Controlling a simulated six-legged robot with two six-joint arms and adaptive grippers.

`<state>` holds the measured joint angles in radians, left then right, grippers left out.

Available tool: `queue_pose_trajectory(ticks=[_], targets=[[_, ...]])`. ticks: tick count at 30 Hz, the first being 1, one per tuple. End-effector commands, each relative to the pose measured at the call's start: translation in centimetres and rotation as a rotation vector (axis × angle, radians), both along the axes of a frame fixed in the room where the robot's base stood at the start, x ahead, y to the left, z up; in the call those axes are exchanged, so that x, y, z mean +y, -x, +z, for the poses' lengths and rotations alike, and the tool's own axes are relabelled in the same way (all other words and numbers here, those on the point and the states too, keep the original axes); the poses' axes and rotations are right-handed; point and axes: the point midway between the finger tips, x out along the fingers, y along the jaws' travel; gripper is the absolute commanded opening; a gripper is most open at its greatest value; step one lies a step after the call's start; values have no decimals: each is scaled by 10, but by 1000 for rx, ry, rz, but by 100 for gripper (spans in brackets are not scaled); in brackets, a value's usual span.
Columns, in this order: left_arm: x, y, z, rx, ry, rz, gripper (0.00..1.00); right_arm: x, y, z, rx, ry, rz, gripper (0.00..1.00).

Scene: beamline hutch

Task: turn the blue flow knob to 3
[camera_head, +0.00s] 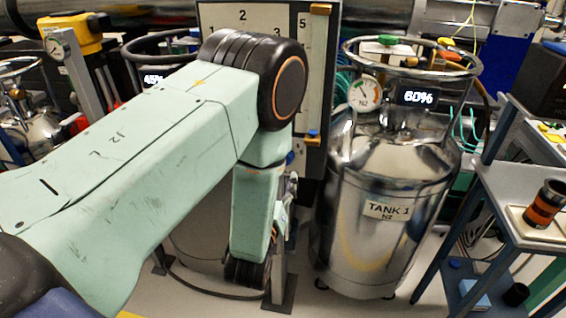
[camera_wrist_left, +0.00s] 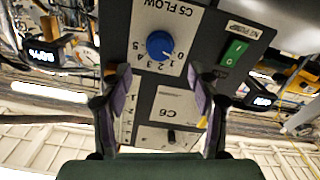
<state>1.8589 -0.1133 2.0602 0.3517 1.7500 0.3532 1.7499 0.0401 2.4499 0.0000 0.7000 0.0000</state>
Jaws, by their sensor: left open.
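The blue flow knob (camera_wrist_left: 160,45) shows in the left wrist view, on a grey panel under the label C5 FLOW (camera_wrist_left: 158,8). The picture is tilted and the printed scale from 0 to 5 curves around the knob's lower side. A small pale mark sits on the knob's lower right, but its exact reading is too small to tell. My left gripper (camera_wrist_left: 155,76) is open, its two fingers spread on either side of the panel below the knob, with nothing between them. In the head view my left arm hides the knob and most of that gripper. My right gripper is out of view.
A green switch (camera_wrist_left: 233,53) and a C6 label (camera_wrist_left: 176,108) with a dark knob (camera_wrist_left: 172,136) are near the blue knob. In the head view, a numbered board (camera_head: 243,16) stands behind my arm. Tank 1 (camera_head: 385,210) and a blue-grey cart (camera_head: 520,185) stand to its right.

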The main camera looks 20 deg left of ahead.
Motion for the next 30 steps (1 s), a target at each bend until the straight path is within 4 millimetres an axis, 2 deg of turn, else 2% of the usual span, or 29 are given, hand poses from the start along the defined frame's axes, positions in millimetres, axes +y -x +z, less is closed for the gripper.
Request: queue_pose_trajectory(ticks=[4, 12, 16, 21, 28, 30], targets=[[3, -12, 1, -10, 11, 2, 61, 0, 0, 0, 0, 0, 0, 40], [13, -52, 1, -8, 9, 1, 61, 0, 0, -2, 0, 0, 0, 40], [16, -67, 0, -5, 9, 0, 61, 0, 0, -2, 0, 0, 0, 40], [18, -75, 0, -4, 8, -2, 61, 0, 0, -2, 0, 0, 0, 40], [18, -75, 0, -2, 8, -2, 61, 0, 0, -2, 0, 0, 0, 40], [18, -75, 0, -2, 8, -2, 56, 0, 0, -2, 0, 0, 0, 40]])
